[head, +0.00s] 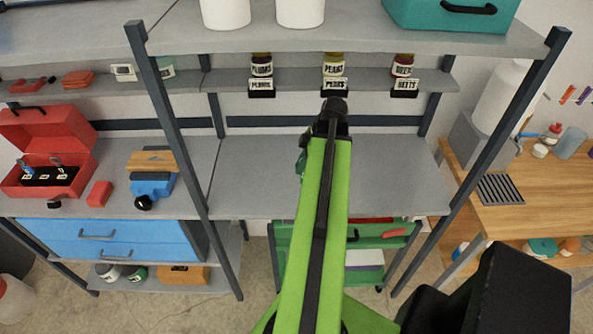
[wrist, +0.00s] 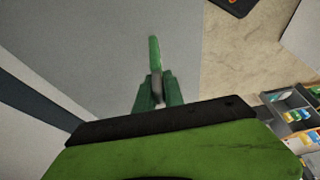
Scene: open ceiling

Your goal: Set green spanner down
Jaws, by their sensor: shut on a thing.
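My gripper (wrist: 157,90) is shut on the green spanner (wrist: 154,52), whose handle sticks out beyond the fingers in the wrist view. The spanner is over the grey worktop (wrist: 110,40); I cannot tell whether it touches it. In the head view my lime-green arm reaches over the same worktop (head: 390,175) and hides most of the gripper and the spanner.
A red toolbox (head: 50,165) and a blue vise (head: 152,186) stand on the left part of the bench. Labelled jars (head: 334,68) line the shelf above. Dark shelf posts (head: 180,120) frame the bay. The worktop right of my arm is clear.

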